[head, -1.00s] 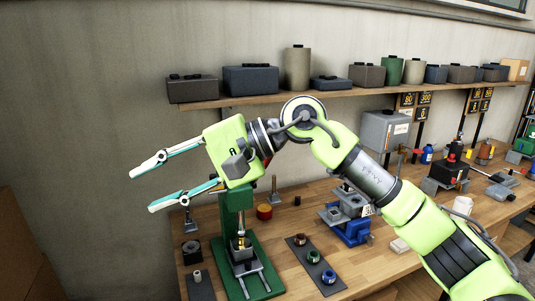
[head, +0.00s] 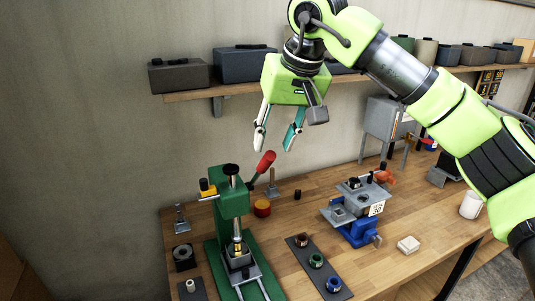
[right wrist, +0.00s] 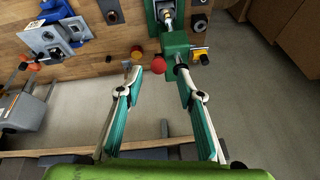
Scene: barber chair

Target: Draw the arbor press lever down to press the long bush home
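The green arbor press (head: 232,205) stands on the bench; it also shows in the right wrist view (right wrist: 174,46). Its lever ends in a red grip (head: 265,162) and slants up to the right. A brass-coloured bush (head: 238,247) is upright under the ram on the press base; how deep it sits I cannot tell. My right gripper (head: 275,145) is open and empty, fingers pointing down just above the red grip. In the right wrist view the red grip (right wrist: 158,66) appears between the spread fingertips (right wrist: 157,73), with no clear contact. My left gripper is not in view.
A dark strip with several coloured rings (head: 316,262) lies right of the press. A blue vise (head: 357,230) stands farther right. A red round tin (head: 262,208) sits behind the press. A wall shelf (head: 190,95) with boxes runs behind my right gripper.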

